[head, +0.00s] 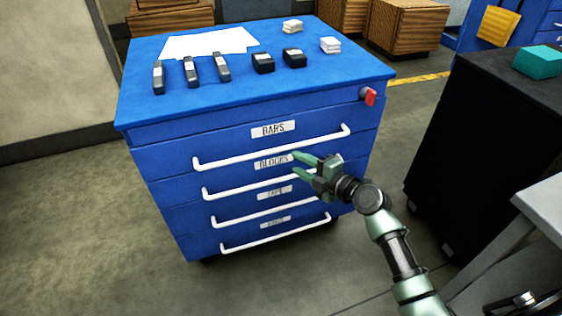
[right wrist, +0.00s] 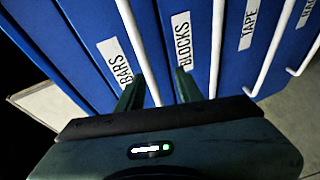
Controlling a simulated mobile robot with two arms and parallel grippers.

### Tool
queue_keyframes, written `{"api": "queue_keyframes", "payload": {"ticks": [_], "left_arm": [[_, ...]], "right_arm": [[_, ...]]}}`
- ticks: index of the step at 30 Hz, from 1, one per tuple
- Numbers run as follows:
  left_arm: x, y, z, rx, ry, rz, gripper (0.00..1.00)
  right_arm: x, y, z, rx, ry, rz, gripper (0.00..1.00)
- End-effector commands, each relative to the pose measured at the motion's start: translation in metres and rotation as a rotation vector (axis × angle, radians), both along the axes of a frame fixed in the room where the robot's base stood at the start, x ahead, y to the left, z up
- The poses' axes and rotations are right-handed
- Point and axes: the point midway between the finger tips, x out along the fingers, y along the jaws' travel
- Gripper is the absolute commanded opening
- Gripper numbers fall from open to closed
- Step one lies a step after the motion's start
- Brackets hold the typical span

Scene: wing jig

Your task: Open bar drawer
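The blue drawer cabinet (head: 160,140) has several stacked drawers that look closed. The top one carries the BARS label (head: 273,129), and its white bar handle (head: 230,157) runs below the label. My right gripper (head: 295,164) is open and empty in front of the cabinet, its green fingertips just below this handle in the head view, near the BLOCKS label (head: 272,161). In the right wrist view the BARS handle (right wrist: 133,35) runs down between the two open fingers (right wrist: 158,92); I cannot tell whether they reach around it. My left gripper is not in view.
On the cabinet top lie dark bars (head: 190,72), black blocks (head: 263,63), white stacks (head: 330,45) and a paper sheet (head: 208,43). A red piece (head: 369,96) sits at the upper right corner. A black cabinet (head: 480,150) stands to the right. The floor at left is clear.

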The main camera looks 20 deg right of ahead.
Motion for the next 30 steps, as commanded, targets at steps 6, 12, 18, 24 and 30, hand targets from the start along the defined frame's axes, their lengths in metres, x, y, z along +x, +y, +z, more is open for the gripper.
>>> {"api": "queue_keyframes", "payload": {"ticks": [6, 12, 18, 24, 30], "left_arm": [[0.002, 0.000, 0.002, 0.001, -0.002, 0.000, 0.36], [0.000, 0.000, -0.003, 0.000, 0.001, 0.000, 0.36], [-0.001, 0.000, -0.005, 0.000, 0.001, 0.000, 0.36], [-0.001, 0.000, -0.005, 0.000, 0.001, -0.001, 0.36], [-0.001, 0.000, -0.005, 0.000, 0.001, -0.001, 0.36]], "right_arm": [[0.015, 0.009, 0.020, -0.043, -0.073, 0.031, 0.36], [0.044, 0.023, 0.013, -0.040, -0.070, 0.030, 0.36], [0.066, 0.032, 0.007, -0.043, -0.069, 0.030, 0.36], [0.071, 0.035, 0.006, -0.044, -0.068, 0.031, 0.36], [0.071, 0.035, 0.005, -0.044, -0.067, 0.031, 0.28]]}}
